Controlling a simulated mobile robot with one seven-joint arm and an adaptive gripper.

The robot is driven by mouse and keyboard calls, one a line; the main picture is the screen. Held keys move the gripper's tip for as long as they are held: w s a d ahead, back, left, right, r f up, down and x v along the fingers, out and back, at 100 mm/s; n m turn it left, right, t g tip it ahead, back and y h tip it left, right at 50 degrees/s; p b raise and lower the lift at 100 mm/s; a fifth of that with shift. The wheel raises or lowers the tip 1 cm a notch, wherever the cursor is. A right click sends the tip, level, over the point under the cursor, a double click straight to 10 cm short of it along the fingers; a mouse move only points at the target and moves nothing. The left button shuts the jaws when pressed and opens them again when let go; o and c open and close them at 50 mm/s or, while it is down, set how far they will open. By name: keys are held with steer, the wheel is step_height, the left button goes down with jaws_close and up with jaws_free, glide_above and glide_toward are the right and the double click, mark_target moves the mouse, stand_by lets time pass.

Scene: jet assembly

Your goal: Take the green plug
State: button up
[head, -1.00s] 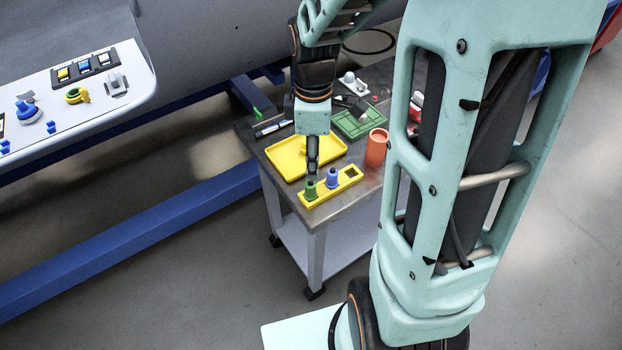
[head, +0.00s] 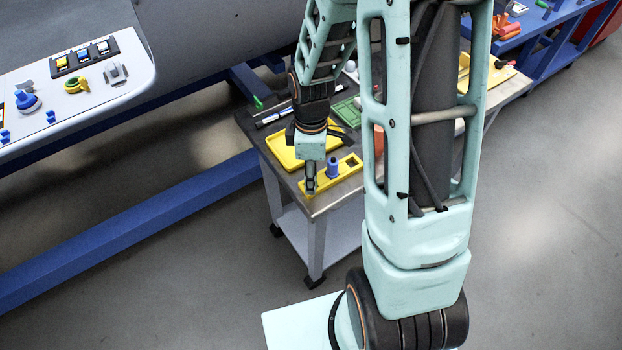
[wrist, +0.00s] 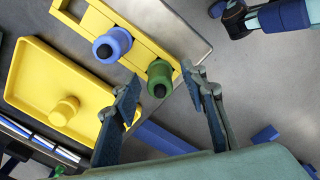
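The green plug (wrist: 159,78) stands in the end slot of the yellow holder (wrist: 132,34) in the wrist view. In the head view it is hidden behind my gripper. My gripper (wrist: 160,95) is open, with one finger to either side of the plug's line and the fingertips close to it. It also shows in the head view (head: 311,187), pointing down over the near end of the yellow holder (head: 349,166). The blue plug (wrist: 112,45) sits in the slot beside the green one, and it also shows in the head view (head: 333,168).
A yellow tray (wrist: 30,85) with a round yellow piece (wrist: 64,111) lies beside the holder. The table edge (wrist: 195,40) is close to the green plug. White and blue markers lie past the tray. A green tray (head: 347,112) is farther back on the table.

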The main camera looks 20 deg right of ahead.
steer(key=shift+c, duration=0.5)
jaws_close()
steer(key=shift+r, duration=0.2)
